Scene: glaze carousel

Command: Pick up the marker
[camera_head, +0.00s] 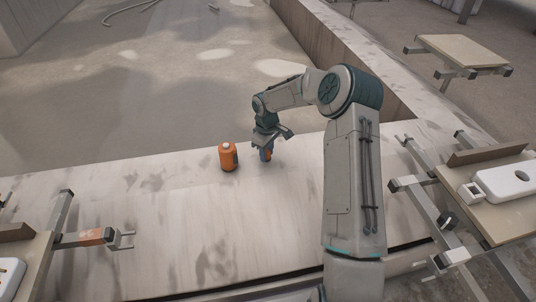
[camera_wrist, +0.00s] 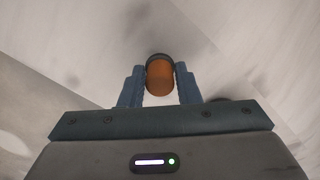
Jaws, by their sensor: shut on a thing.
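My gripper (camera_head: 265,154) points down over the pale stained ledge, with its two blue fingers closed on a short orange cylinder with a dark end. I take this cylinder to be the marker (camera_wrist: 160,76); it sits between the fingertips in the wrist view. In the head view the fingers mostly hide it, and only a bit of orange shows. I cannot tell whether its lower end touches the ledge. An orange bottle (camera_head: 228,158) with a pale cap stands upright just left of my gripper, apart from it.
The pale ledge (camera_head: 180,215) is mostly clear around the bottle. At right, a metal-armed rack holds a board (camera_head: 508,208) with a white slotted piece (camera_head: 505,181). Another rack arm (camera_head: 85,237) reaches in from the left. A small board (camera_head: 462,50) stands at the back right.

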